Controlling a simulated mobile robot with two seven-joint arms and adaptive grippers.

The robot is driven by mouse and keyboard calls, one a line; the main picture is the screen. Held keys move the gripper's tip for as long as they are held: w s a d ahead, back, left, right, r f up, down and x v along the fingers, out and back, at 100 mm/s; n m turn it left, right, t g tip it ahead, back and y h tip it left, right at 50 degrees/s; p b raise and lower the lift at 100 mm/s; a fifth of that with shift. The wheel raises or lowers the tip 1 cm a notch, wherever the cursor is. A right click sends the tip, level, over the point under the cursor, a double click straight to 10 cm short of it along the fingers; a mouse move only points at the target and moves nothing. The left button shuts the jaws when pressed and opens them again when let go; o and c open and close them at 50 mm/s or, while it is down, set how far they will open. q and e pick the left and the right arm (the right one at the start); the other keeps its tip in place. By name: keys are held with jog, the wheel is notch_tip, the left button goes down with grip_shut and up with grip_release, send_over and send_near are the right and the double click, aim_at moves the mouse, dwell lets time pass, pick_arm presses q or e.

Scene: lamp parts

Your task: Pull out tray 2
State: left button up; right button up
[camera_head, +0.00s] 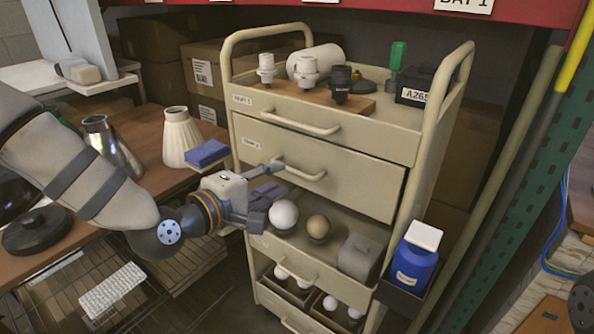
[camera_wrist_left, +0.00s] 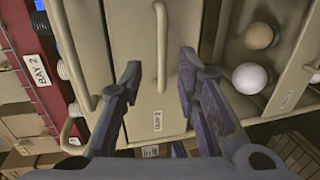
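Tray 2 (camera_head: 350,185) is the wide beige drawer front in the cart's middle, with a small label at its upper left. Its bar handle (camera_head: 305,174) runs across the front; the handle (camera_wrist_left: 161,50) and label (camera_wrist_left: 157,121) also show in the left wrist view. The drawer looks shut or nearly so. My left gripper (camera_head: 273,186) is at the left end of the handle. In the wrist view my left gripper (camera_wrist_left: 160,62) is open, one finger on each side of the handle; contact is not visible.
Lamp sockets and a green-handled tool (camera_head: 397,56) stand on the cart top. Bulbs (camera_head: 284,213) lie on the open shelf below tray 2. A blue bottle (camera_head: 413,266) hangs at the right side. A workbench with a cream shade (camera_head: 180,137) is at the left.

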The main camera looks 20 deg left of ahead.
aim_at(292, 172)
pick_arm(q)
jog(key=x, duration=0.7)
jog(key=shift+f+b, duration=0.15)
jog(key=shift+b, duration=0.2)
grip_shut()
